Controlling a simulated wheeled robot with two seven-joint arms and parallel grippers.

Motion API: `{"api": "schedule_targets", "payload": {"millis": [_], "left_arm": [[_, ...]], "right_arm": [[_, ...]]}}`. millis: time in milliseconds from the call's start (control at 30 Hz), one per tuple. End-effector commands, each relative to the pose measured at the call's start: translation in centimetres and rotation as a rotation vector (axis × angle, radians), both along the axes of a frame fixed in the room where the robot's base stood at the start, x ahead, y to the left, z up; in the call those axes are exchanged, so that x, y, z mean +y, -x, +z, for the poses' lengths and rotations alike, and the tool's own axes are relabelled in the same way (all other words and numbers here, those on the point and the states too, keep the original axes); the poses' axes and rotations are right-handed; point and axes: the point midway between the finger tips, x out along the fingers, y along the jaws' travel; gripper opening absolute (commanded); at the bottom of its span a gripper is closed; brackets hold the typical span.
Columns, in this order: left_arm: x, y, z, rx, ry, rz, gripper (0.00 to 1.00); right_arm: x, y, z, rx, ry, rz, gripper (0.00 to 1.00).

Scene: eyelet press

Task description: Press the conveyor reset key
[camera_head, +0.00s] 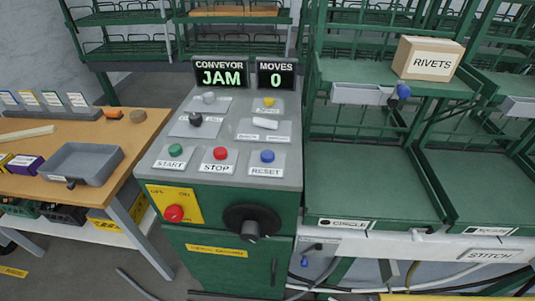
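The control console (225,182) stands in the middle of the view, with a grey sloped top and a green front. The blue RESET key (267,156) is on the right of its lower row, above a RESET label. Beside it are the red STOP key (220,153) and the green START key (176,150). The CONVEYOR display (221,76) reads JAM, and the MOVES display (276,76) reads 0. Nothing covers the RESET key. Neither of my grippers shows in the head view.
A red button (173,213) on a yellow plate and a black handwheel (250,222) are on the console front. A wooden bench (115,151) with a grey tray (82,162) stands left. Green racks with a RIVETS box (427,59) stand right. Space above the keys is clear.

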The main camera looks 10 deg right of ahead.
Motion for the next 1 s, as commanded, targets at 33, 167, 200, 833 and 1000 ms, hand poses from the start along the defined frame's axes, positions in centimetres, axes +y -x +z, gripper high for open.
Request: {"api": "schedule_targets", "payload": {"millis": [33,167,200,833,1000], "left_arm": [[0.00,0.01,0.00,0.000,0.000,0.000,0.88],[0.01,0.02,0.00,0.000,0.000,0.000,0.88],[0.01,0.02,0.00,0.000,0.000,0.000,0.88],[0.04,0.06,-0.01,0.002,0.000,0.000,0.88],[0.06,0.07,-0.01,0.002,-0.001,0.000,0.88]], "right_arm": [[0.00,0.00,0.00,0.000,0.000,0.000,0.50],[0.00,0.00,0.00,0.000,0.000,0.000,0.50],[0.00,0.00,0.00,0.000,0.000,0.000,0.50],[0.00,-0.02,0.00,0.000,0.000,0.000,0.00],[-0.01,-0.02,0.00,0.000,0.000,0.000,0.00]]}}
